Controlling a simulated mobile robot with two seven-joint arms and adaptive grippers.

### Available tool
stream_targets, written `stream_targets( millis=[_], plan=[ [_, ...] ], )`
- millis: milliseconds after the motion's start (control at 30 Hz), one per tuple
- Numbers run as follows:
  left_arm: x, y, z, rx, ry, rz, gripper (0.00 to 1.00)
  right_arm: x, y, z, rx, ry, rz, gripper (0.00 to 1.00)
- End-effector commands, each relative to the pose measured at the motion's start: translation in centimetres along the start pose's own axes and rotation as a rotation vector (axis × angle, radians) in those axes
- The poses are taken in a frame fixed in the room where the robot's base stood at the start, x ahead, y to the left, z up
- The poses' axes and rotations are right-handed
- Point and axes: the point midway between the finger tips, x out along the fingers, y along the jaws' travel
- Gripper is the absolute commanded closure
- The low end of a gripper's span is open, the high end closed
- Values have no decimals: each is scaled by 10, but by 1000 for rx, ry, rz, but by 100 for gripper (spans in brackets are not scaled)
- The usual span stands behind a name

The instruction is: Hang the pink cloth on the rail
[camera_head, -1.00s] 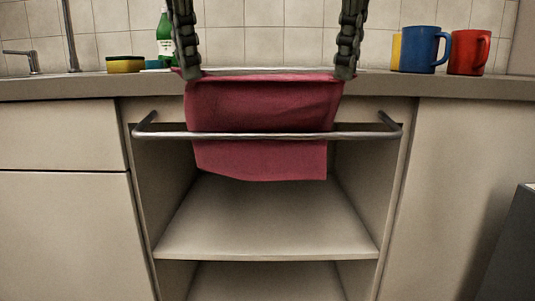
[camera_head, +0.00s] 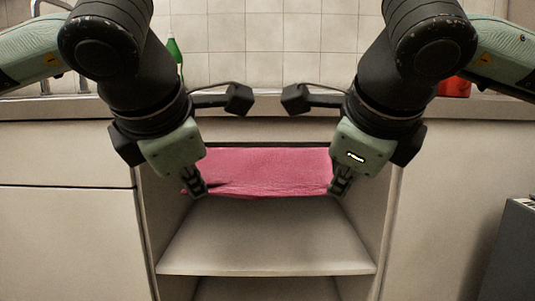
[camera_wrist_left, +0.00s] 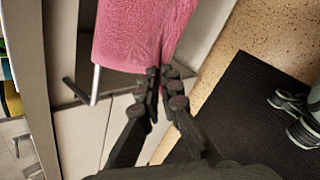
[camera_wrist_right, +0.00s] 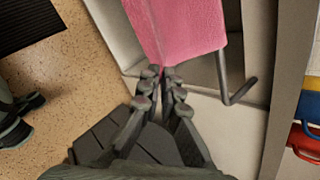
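The pink cloth (camera_head: 268,170) spans the space between my two grippers, in front of the open cabinet. In the wrist views it (camera_wrist_left: 140,32) (camera_wrist_right: 180,28) lies across the metal rail (camera_wrist_left: 96,84), whose other end shows in the right wrist view (camera_wrist_right: 223,75). The rail is hidden in the head view. My left gripper (camera_head: 195,190) is closed at the cloth's left edge, and the fingertips (camera_wrist_left: 162,75) pinch it. My right gripper (camera_head: 338,187) is closed on the cloth's right corner, also seen in the right wrist view (camera_wrist_right: 162,76).
An open cabinet shelf (camera_head: 265,240) lies below the cloth. The counter (camera_head: 270,104) runs behind, with a green bottle (camera_head: 174,55) on it. A blue mug (camera_wrist_right: 312,96) and red mug (camera_wrist_right: 304,142) stand at the right. A dark mat (camera_wrist_left: 235,115) lies on the floor.

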Motion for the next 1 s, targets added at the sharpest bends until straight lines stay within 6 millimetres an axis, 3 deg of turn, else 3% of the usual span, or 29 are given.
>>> stream_targets(
  millis=[467,733,1000],
  plan=[
    [8,-7,-6,-9,-17,33,100,8,7,-6,9,-17,-33,100],
    [8,-7,-5,-8,-18,31,66,8,7,-5,8,-18,-32,66],
    [8,-7,-5,-8,-20,31,66,8,7,-5,7,-19,-31,66]
  ],
)
